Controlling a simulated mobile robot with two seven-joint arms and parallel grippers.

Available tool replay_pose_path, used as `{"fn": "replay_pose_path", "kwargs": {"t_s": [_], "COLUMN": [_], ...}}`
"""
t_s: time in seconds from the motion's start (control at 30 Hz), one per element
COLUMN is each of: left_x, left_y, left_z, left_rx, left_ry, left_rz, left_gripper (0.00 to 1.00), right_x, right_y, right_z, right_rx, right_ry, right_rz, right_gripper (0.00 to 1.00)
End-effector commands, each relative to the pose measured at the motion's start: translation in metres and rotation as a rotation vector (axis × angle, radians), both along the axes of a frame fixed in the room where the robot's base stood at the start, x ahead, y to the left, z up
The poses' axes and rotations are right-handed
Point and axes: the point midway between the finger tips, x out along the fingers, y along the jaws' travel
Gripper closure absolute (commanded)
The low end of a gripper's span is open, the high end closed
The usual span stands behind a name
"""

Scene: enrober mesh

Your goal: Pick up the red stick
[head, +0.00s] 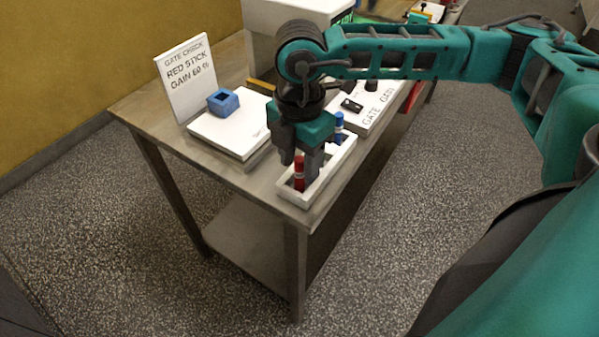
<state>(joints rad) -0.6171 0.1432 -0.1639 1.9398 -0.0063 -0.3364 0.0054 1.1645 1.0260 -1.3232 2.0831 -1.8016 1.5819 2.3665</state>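The red stick (299,181) stands upright near the front end of a white tray (311,198) at the table's near corner. My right gripper (300,167) points down over that end of the tray. Its two grey fingers are apart, with the upper part of the red stick showing between them. I cannot tell whether either finger touches the stick. A blue stick (338,131) stands farther back in the same tray. My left gripper is out of view.
A white panel labelled GATE (372,116) lies behind the tray. The table's left front (160,120) is bare.

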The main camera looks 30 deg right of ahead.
Motion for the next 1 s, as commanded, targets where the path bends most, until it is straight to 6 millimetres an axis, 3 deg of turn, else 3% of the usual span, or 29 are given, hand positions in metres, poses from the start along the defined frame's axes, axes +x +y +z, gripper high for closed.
{"fn": "replay_pose_path", "kwargs": {"t_s": [0.47, 0.83, 1.0], "left_x": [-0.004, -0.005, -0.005], "left_y": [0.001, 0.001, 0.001], "left_z": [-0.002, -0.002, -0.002], "left_rx": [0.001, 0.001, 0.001], "left_ry": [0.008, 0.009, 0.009], "left_rz": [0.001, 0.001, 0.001], "left_gripper": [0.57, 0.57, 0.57], "right_x": [0.0, 0.0, 0.001], "right_y": [0.0, 0.0, 0.0], "right_z": [0.0, 0.002, 0.012], "right_rx": [0.0, 0.0, 0.001], "right_ry": [0.0, -0.001, -0.002], "right_rz": [0.0, 0.0, 0.0], "right_gripper": [0.99, 1.0, 1.0]}}
